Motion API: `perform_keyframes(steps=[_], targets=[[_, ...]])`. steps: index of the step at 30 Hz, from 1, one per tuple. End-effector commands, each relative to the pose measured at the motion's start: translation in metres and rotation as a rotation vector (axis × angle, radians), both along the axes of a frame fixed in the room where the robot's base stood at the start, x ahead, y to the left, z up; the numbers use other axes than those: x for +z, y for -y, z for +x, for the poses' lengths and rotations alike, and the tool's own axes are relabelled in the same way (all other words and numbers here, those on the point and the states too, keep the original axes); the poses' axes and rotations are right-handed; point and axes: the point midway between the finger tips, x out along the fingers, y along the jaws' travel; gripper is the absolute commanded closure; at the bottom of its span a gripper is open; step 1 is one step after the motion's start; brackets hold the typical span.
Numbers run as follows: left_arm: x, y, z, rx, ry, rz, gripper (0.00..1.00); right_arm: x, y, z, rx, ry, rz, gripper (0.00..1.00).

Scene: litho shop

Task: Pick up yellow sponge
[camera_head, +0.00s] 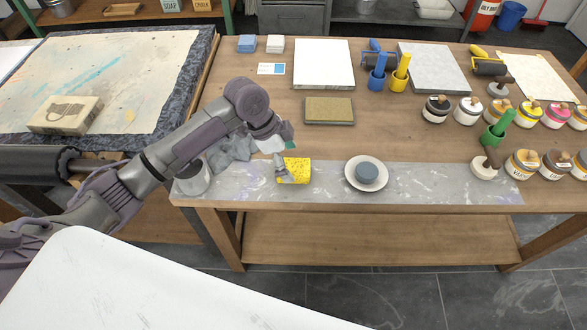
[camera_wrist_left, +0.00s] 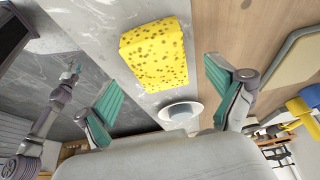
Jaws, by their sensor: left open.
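The yellow speckled sponge (camera_head: 295,170) lies on the grey stained strip at the front edge of the wooden table. My left gripper (camera_head: 282,157) is open at the sponge's left side in the head view, and one finger partly covers that end. In the left wrist view the sponge (camera_wrist_left: 155,52) is whole and lies ahead of the open, empty fingers (camera_wrist_left: 148,90), with nothing gripped. I cannot tell whether a finger touches it. An arm with a small teal-tipped gripper (camera_wrist_left: 72,75), apparently my right one, shows at the left of the wrist view, too small to read.
A white dish (camera_head: 351,182) with a grey-blue piece stands right of the sponge. A crumpled grey cloth (camera_head: 232,150) and a pale can (camera_head: 193,179) are at the left. A brown-green block (camera_head: 329,110) lies behind. Several ink jars (camera_head: 525,163) stand at the right.

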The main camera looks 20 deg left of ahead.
Motion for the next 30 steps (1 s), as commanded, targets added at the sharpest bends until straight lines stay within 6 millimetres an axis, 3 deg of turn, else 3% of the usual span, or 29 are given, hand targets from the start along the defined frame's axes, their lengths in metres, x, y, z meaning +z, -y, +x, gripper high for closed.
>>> perform_keyframes(steps=[6,14,24,30], targets=[[-0.025,0.010,0.002,0.001,-0.001,-0.001,0.06,0.001,0.000,0.000,0.000,-0.001,0.000,0.60],[-0.028,0.011,0.003,0.000,0.001,0.000,0.06,0.001,0.000,0.000,0.000,-0.001,0.001,0.60],[-0.027,0.010,0.003,0.000,0.001,-0.001,0.60,0.001,-0.003,-0.001,0.000,-0.002,0.003,0.60],[-0.027,0.010,0.003,0.001,0.002,0.000,0.60,0.001,-0.004,-0.001,0.000,-0.001,0.005,0.60]])
